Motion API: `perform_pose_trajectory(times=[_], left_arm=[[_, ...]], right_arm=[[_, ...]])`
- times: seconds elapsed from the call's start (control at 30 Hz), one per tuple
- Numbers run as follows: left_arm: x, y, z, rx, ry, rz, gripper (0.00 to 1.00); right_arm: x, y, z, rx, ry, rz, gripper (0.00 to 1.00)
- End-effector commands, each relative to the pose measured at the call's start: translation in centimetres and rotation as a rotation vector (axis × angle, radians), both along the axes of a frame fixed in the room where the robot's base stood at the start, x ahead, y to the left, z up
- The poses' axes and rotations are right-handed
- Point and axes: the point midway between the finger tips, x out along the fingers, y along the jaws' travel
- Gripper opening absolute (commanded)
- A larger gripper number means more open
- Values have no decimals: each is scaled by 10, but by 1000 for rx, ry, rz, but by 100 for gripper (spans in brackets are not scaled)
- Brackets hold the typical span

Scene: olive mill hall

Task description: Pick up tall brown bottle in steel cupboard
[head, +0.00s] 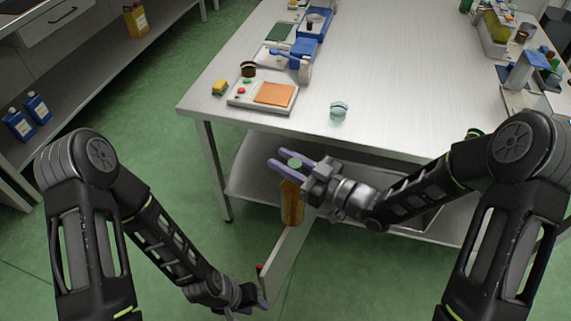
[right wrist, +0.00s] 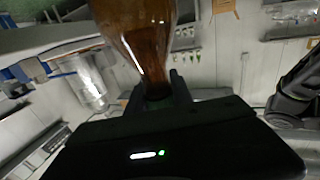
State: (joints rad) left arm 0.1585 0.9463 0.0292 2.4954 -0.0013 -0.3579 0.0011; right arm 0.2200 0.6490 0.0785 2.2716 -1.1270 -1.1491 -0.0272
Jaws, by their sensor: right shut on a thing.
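The tall brown bottle (head: 291,206) hangs upright below my right gripper (head: 288,163) in the head view, in front of the steel table. My right gripper is shut on its neck, just under the pale green top. In the right wrist view the amber glass bottle (right wrist: 142,32) fills the upper middle, its neck between the fingers (right wrist: 160,88). My left gripper (head: 262,304) is low, at the near end of a pale upright panel (head: 284,250), perhaps a cupboard door. Its fingers are too small to tell whether they are open or touch the panel.
A lower shelf (head: 250,180) runs beneath. Blue bottles (head: 28,118) stand at left. Green floor is clear between.

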Motion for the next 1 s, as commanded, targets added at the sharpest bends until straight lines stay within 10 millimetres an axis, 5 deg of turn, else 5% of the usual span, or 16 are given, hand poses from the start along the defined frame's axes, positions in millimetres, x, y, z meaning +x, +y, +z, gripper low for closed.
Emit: perform_pose_trajectory(times=[1.0], left_arm=[[0, 0, 0, 0, 0, 0, 34]], right_arm=[[12, 16, 68, -4, -6, -718, 0]])
